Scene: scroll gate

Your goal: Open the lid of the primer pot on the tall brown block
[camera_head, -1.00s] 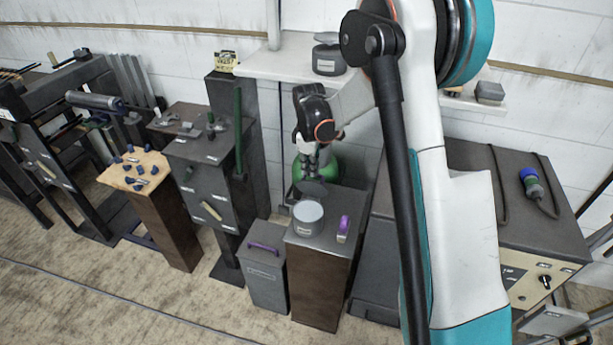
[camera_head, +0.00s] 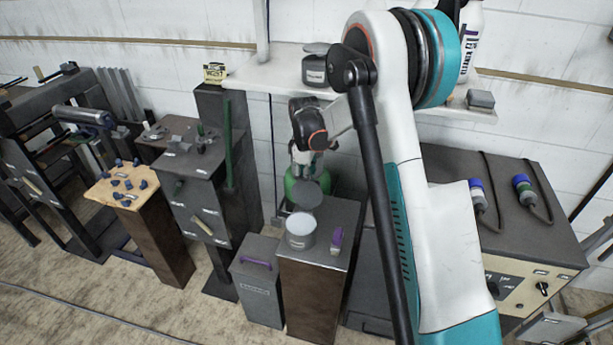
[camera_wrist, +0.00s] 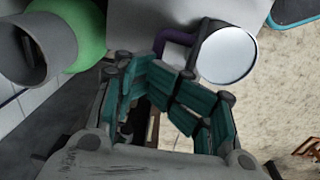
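The primer pot (camera_head: 300,231) is a light grey round pot on top of the tall brown block (camera_head: 309,295). The wrist view shows a pale round mouth with a grey rim (camera_wrist: 227,52), right of and beyond the fingers.
A purple-handled item (camera_head: 336,240) lies on the block right of the pot. A lower grey box with a purple handle (camera_head: 258,264) stands to the left. A green rounded bottle (camera_head: 300,188) is behind the block. Another grey pot (camera_head: 314,70) stands on the shelf.

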